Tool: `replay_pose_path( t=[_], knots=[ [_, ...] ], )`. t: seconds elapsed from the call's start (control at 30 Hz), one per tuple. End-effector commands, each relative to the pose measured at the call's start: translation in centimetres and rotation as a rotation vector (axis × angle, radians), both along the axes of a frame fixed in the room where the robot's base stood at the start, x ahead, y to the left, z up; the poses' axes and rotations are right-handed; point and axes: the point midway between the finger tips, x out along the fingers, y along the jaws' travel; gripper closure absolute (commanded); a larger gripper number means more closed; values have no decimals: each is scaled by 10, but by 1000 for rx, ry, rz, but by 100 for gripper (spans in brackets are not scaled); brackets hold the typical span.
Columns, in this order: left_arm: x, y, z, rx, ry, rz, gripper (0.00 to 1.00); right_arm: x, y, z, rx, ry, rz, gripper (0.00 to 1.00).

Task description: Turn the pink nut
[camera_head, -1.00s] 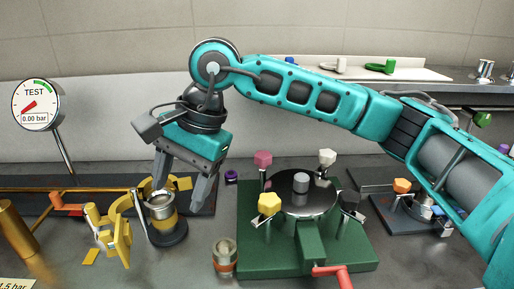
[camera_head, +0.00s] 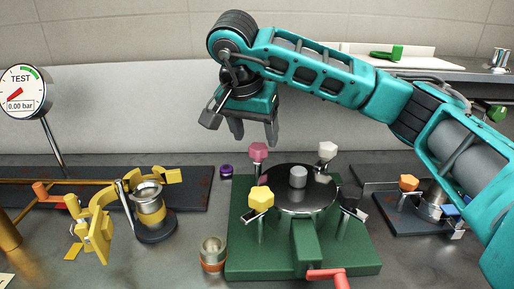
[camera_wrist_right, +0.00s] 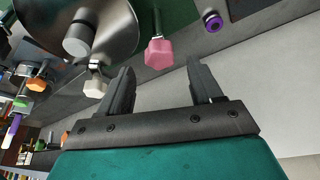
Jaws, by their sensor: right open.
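The pink nut (camera_head: 258,152) is a faceted knob on a post at the back left of the green base (camera_head: 237,262). It also shows in the right wrist view (camera_wrist_right: 159,54), ahead of the fingers and between their lines. My right gripper (camera_head: 254,142) is open and empty, above and behind the pink nut in the head view; I see no contact in the wrist view. The round dark lid (camera_head: 313,204) with a grey centre knob (camera_head: 298,176) lies beside the nut. My left gripper is not in view.
Yellow (camera_head: 261,198), white (camera_head: 328,150) and black (camera_head: 350,196) nuts stand around the lid. A purple ring (camera_head: 226,171) lies to the left. A yellow clamp (camera_head: 97,228), a metal cup (camera_head: 149,196) and a small jar (camera_head: 213,254) stand further left.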

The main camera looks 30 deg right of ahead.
Motion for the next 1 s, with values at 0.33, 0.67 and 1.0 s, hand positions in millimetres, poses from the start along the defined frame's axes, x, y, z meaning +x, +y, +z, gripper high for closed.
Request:
replay_pose_path(
  t=[0.33,0.67,1.0],
  knots=[
    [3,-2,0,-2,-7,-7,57,9,-10,-32,1,-1,0,35],
    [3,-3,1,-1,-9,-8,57,9,-11,-33,1,-1,1,40],
    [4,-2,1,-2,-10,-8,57,9,-10,-33,1,-1,1,73]
  ],
)
